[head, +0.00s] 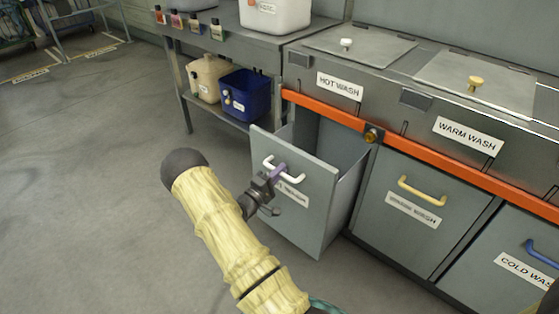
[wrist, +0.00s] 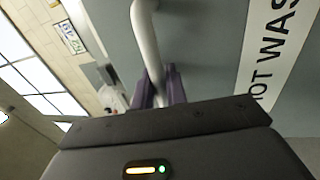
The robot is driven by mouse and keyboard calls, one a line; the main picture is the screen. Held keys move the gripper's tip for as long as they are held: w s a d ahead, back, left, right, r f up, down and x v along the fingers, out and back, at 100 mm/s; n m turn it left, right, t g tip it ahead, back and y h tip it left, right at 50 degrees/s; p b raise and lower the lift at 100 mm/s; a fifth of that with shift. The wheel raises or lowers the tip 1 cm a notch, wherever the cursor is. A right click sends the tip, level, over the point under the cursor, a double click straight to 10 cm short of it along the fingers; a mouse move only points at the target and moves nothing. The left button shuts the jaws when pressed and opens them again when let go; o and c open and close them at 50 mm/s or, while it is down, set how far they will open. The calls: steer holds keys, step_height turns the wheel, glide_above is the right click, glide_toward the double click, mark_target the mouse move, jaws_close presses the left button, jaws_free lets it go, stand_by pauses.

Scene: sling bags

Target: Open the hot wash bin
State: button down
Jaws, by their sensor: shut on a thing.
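The hot wash bin (head: 314,222) is a grey tilt-out bin under the "HOT WASH" label (head: 339,87). It stands pulled out from the cabinet at its top, with its inside partly in view. Its white handle (head: 296,178) also shows in the wrist view (wrist: 146,38). My gripper (head: 277,174) is at the handle, its purple fingers shut on the white bar. In the wrist view the fingers (wrist: 160,86) sit on either side of the bar. Part of the bin's own label is hidden behind my gripper.
To the right are the shut warm wash bin (head: 402,247) with a yellow handle and the cold wash bin (head: 505,285) with a blue handle. An orange rail (head: 440,165) runs above them. A side table holds a blue tub (head: 245,98) below.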

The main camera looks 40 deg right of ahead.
steer(key=r+p+v, duration=0.1)
steer(key=v, duration=0.5)
steer(key=shift+a, duration=0.45)
steer(key=shift+s, duration=0.15)
steer(key=c, duration=1.5)
jaws_free()
steer(key=shift+a, duration=0.1)
steer(key=p+v, duration=0.3)
steer(key=v, duration=1.4)
steer(key=shift+r, duration=0.1)
